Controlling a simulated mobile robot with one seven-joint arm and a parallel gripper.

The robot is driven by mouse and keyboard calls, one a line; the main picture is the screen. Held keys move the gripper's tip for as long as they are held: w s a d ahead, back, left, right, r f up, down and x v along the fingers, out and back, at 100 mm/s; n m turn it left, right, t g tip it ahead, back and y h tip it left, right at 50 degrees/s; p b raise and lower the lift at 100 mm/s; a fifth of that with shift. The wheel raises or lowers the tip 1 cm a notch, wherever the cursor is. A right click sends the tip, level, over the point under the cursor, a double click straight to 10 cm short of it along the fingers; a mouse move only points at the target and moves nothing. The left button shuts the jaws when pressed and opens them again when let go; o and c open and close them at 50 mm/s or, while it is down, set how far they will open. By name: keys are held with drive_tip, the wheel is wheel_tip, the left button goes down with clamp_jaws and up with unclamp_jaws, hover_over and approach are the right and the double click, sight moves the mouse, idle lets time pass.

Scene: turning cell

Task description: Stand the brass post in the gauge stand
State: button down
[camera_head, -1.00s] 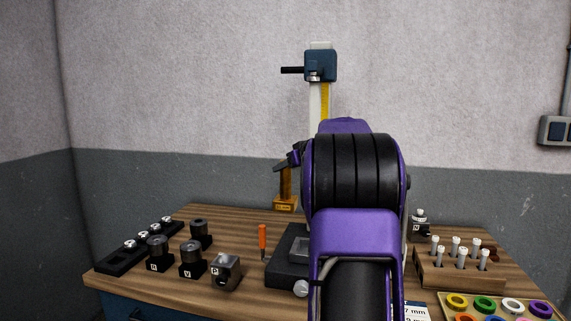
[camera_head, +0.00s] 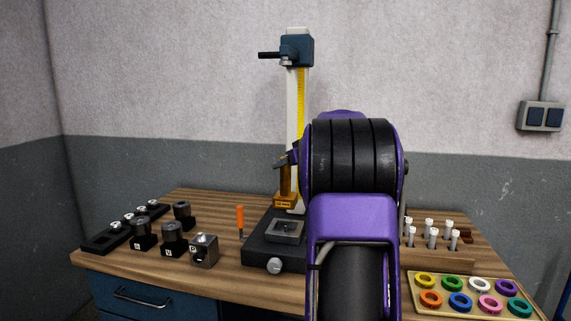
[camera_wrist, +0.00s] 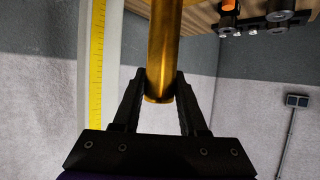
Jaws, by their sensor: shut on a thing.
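The brass post (camera_head: 286,183) is upright, its wider labelled foot (camera_head: 285,201) at the bottom. My gripper (camera_head: 284,160) is shut on its upper end. In the wrist view the post (camera_wrist: 164,45) sits between the two black fingers of my gripper (camera_wrist: 161,88). The gauge stand has a dark base (camera_head: 258,251), a pale column with a yellow scale (camera_head: 302,100) and a blue head (camera_head: 298,49). A square grey seat (camera_head: 285,230) is on its base. The foot appears just left of the column and above the seat; its depth is unclear. My arm hides the base's right side.
An orange-handled tool (camera_head: 240,217) stands left of the base. Several dark gauge blocks (camera_head: 174,240) and a black rack (camera_head: 105,237) lie farther left. A wooden pin block (camera_head: 447,262) and a tray of coloured rings (camera_head: 419,296) are on the right.

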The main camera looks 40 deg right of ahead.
sight(288, 195)
drive_tip(key=shift+r, duration=0.15)
drive_tip(key=shift+f+b, duration=1.95)
drive_tip(key=shift+f, duration=2.7)
drive_tip(key=shift+c, duration=2.1)
unclamp_jaws()
drive_tip(key=shift+o, duration=0.3)
drive_tip(key=shift+s+f, duration=0.1)
drive_tip(key=shift+f, duration=0.35)
drive_tip(key=shift+s+r, duration=0.25)
drive_tip(key=shift+s, duration=0.05)
drive_tip(key=v, duration=1.7)
drive_tip(key=shift+r, duration=0.15)
